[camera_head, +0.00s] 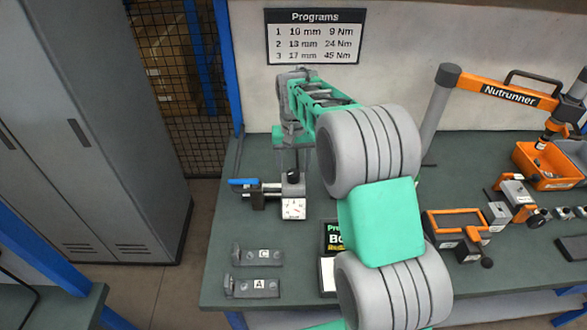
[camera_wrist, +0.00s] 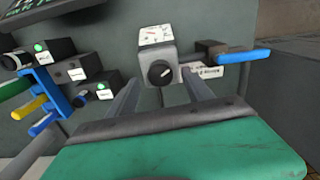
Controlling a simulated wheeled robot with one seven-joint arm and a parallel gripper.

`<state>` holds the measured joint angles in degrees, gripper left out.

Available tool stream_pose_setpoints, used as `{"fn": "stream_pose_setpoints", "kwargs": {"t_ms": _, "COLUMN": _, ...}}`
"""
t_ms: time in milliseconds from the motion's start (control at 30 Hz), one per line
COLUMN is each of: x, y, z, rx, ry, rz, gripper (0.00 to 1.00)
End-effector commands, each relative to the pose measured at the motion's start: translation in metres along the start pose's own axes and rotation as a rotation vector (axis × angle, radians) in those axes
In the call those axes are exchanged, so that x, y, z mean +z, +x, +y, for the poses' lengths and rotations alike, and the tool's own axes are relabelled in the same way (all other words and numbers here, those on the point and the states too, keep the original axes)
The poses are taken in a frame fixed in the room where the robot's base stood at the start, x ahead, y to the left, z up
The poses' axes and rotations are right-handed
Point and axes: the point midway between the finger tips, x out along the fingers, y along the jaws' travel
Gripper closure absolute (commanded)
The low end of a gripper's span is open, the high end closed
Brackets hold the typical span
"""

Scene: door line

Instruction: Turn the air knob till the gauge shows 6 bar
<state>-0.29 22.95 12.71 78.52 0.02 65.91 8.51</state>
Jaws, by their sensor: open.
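The air knob (camera_head: 293,175) is a dark round knob on a small grey regulator on the bench; in the wrist view the knob (camera_wrist: 160,72) faces me with a pale line on it. The white gauge (camera_head: 293,209) is on the regulator's front; it also shows in the wrist view (camera_wrist: 156,35). Its needle is too small to read. My gripper (camera_head: 292,155) points down just above the knob. In the wrist view its two fingers stand apart on either side of the knob; I cannot tell whether they touch it.
A blue-handled valve (camera_head: 243,182) joins the regulator's left side. Blocks marked C (camera_head: 263,257) and A (camera_head: 258,285) lie nearer. A dark sign (camera_head: 333,237), an orange tool stand (camera_head: 455,222) and an orange bin (camera_head: 548,167) are to the right. A Programs board (camera_head: 314,37) hangs behind.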

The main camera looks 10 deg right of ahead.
Motion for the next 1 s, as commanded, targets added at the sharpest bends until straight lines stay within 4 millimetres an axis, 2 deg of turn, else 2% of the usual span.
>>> {"fn": "stream_pose_setpoints", "kwargs": {"t_ms": 100, "x": 0.0, "y": 0.017, "z": 0.0, "rx": 0.0, "ry": 0.0, "rz": -0.002, "gripper": 0.41}}
{"fn": "stream_pose_setpoints", "kwargs": {"t_ms": 200, "x": 0.0, "y": 0.026, "z": 0.0, "rx": 0.0, "ry": 0.0, "rz": 0.0, "gripper": 0.41}}
{"fn": "stream_pose_setpoints", "kwargs": {"t_ms": 467, "x": 0.0, "y": 0.029, "z": 0.0, "rx": 0.0, "ry": 0.0, "rz": 0.001, "gripper": 0.41}}
{"fn": "stream_pose_setpoints", "kwargs": {"t_ms": 1000, "x": 0.0, "y": 0.028, "z": 0.0, "rx": 0.0, "ry": 0.0, "rz": 0.002, "gripper": 0.86}}
